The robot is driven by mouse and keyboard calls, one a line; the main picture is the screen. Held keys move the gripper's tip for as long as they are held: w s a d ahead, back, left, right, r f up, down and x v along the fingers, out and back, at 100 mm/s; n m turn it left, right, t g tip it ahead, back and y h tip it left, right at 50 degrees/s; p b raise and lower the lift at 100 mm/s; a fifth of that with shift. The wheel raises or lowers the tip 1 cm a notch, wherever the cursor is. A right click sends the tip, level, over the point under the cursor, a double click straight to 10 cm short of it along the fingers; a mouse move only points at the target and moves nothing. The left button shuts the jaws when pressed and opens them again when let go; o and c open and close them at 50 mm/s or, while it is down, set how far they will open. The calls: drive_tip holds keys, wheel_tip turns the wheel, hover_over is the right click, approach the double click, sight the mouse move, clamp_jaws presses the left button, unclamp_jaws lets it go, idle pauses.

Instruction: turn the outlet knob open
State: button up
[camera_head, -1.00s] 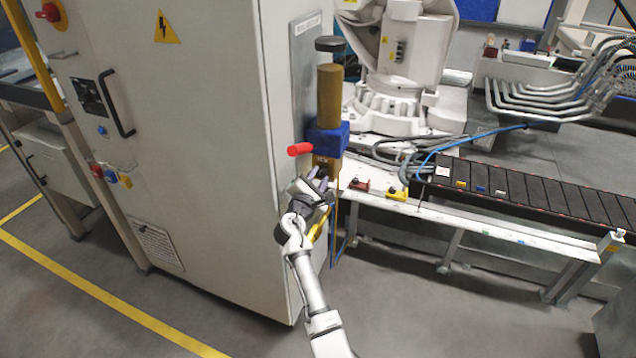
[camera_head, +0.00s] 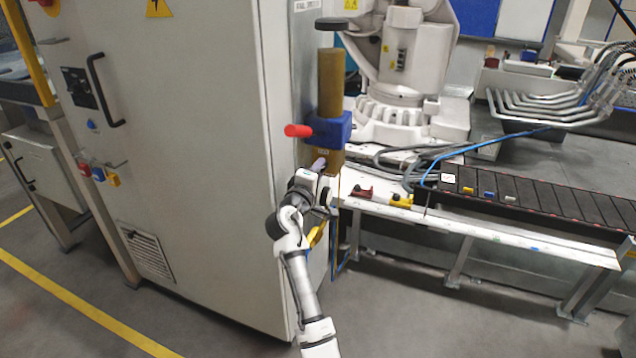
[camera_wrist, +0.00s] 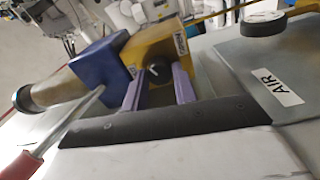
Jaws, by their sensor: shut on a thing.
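The outlet knob (camera_wrist: 157,71) is a small dark round knob on the front of a brass-yellow block (camera_wrist: 159,45) in the wrist view. My gripper (camera_wrist: 159,76) has its two purple fingers shut on the knob, one on each side. In the head view my gripper (camera_head: 320,166) is at the brass block (camera_head: 327,158) below a blue block (camera_head: 331,128), and the knob is hidden there. The blue block, which also shows in the wrist view (camera_wrist: 101,66), carries a lever with a red handle (camera_head: 298,130). A brass cylinder (camera_head: 331,82) stands above the blue block.
A large grey cabinet (camera_head: 190,170) stands left of my gripper. A round dark gauge (camera_head: 332,24) sits above the cylinder. An AIR label (camera_wrist: 278,86) is on the panel. A white bench (camera_head: 480,231) with a dark conveyor (camera_head: 540,197) extends right. Open floor lies in front.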

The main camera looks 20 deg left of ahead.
drive_tip(key=m+b, duration=0.4)
drive_tip(key=m, duration=0.1)
drive_tip(key=shift+f, duration=0.1)
drive_tip(key=shift+m, duration=0.3)
idle(0.4)
drive_tip(key=o, duration=1)
drive_tip(key=shift+s, duration=0.1)
drive_tip(key=s, duration=0.9)
drive_tip(key=s+b, duration=0.1)
drive_tip(key=s, duration=0.3)
drive_tip(key=shift+s+a+f, duration=0.25)
drive_tip(key=shift+s+f, duration=0.05)
